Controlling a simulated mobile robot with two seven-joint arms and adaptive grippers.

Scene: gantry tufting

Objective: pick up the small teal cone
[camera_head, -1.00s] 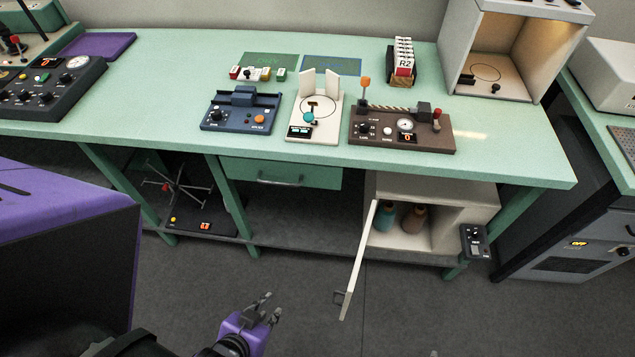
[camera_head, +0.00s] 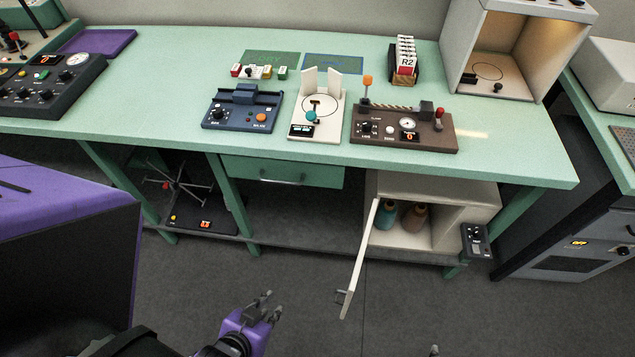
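The small teal cone (camera_head: 386,216) stands upright inside the open white cabinet (camera_head: 455,192) under the bench. A brown cone (camera_head: 414,217) stands right beside it. My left gripper (camera_head: 270,304) is low in front of the bench, to the left of the door and well apart from the cone. Its fingers are spread and empty. Only a small grey tip, likely of my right gripper (camera_head: 434,351), shows at the bottom edge.
The green bench (camera_head: 350,165) carries several devices and a card box (camera_head: 404,65). A drawer (camera_head: 285,172) is shut left of the cabinet. A small control box (camera_head: 476,240) hangs at the cabinet's right. The floor in front is clear.

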